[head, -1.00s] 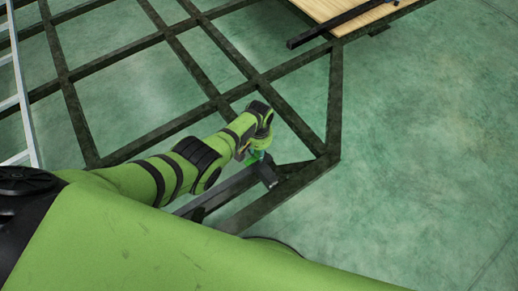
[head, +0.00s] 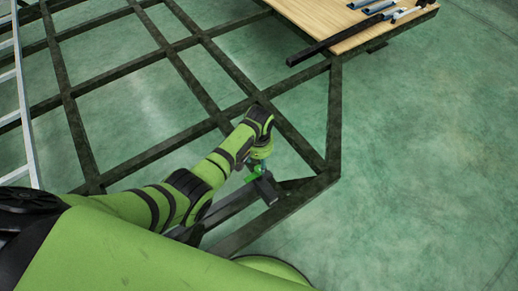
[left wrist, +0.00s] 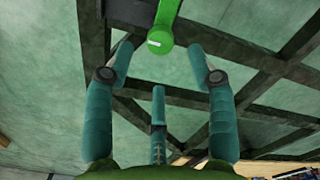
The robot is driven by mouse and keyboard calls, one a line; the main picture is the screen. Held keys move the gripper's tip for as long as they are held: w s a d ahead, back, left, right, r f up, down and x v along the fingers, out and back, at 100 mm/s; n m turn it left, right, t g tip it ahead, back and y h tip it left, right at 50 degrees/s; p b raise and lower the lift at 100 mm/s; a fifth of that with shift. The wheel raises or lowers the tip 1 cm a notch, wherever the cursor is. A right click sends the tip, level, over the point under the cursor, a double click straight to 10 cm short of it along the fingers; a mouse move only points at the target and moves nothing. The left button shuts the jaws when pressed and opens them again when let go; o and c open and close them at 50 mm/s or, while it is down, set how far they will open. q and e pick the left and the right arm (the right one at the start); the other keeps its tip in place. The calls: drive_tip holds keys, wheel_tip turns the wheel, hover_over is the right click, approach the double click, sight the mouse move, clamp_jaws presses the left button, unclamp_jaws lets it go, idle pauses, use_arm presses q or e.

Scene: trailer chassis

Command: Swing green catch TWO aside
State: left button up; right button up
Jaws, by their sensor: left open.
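A bright green catch (head: 257,171) sits by the dark bar (head: 267,190) at the near corner of the chassis frame. In the left wrist view the green catch (left wrist: 160,36) hangs in from the top as an arm with a rounded end and a small white mark; I cannot read a number on it. My left gripper (left wrist: 160,52) is open. Its two side fingers stand left and right of the catch's rounded end, with gaps showing, and a third finger is below. In the head view my left gripper (head: 259,163) is at the catch, mostly hidden by my wrist.
The dark chassis frame (head: 180,62) spreads over the green floor. A wooden board (head: 325,15) at the back right carries tools and a loose black bar (head: 322,49). A ladder (head: 22,95) stands at the left. The floor at the right (head: 430,150) is clear.

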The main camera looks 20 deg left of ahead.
sight(259, 169)
use_arm(q)
wheel_tip(259, 169, up, 7)
idle(0.3)
drive_tip(key=shift+s+f, duration=0.1)
drive_tip(key=shift+f, duration=0.05)
idle(0.3)
